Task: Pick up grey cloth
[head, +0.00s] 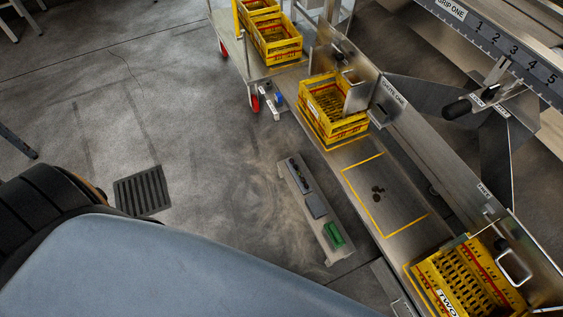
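A small flat grey piece, likely the grey cloth (316,206), lies on a narrow low bench (326,241) right of the picture's middle. It looks folded, but it is small in view. On the same bench, a green item (334,234) lies on its near side and small dark items (298,175) lie on its far side. Neither of my grippers is in view, so I cannot see how they stand to the cloth.
A steel machine with a ledge runs along the right. Yellow crates stand on it (340,129) and at bottom right (425,274). A yellow-outlined spot (405,222) is bare except for dark marks. A wheeled cart (228,42) stands behind. Floor left of the bench is open, with a drain grate (142,191).

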